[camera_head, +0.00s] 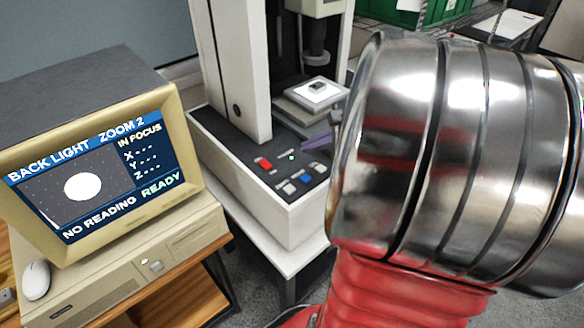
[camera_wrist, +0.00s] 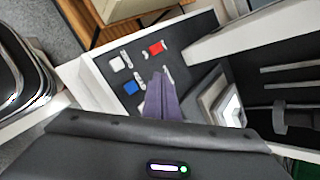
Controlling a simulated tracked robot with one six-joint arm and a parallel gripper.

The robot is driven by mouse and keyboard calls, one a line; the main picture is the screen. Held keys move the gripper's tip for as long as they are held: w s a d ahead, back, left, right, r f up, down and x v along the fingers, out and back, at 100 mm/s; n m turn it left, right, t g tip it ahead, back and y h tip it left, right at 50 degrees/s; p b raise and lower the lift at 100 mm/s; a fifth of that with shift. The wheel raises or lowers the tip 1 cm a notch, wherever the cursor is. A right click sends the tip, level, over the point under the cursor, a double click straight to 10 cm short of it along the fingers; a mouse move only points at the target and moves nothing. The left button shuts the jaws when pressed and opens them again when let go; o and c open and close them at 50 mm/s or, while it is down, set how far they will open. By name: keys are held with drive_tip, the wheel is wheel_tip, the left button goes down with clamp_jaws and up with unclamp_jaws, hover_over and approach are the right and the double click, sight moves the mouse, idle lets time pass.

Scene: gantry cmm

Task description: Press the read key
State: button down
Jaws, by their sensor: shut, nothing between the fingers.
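In the wrist view the red key (camera_wrist: 157,47), white key (camera_wrist: 117,63) and blue key (camera_wrist: 130,87) show beyond my fingers. My gripper (camera_wrist: 161,80) is shut and empty, its purple fingers pointing towards the panel. In the head view my gripper (camera_head: 316,142) is partly hidden by my arm; whether it touches the panel is unclear.
The monitor (camera_head: 100,170) at left reads "BACK LIGHT ZOOM 2", "IN FOCUS", "NO READING" and "READY", with dashes for X, Y and Z. The machine's white column (camera_head: 236,70) and stage (camera_head: 308,98), bearing a small part, stand beside the panel.

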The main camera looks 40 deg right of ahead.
sight(310, 180)
drive_tip(key=shift+f, duration=3.85)
drive_tip(key=shift+f, duration=0.1)
drive_tip(key=shift+f, duration=0.25)
drive_tip(key=shift+f, duration=0.4)
drive_tip(key=shift+r, duration=0.8)
drive_tip(key=shift+r, duration=0.15)
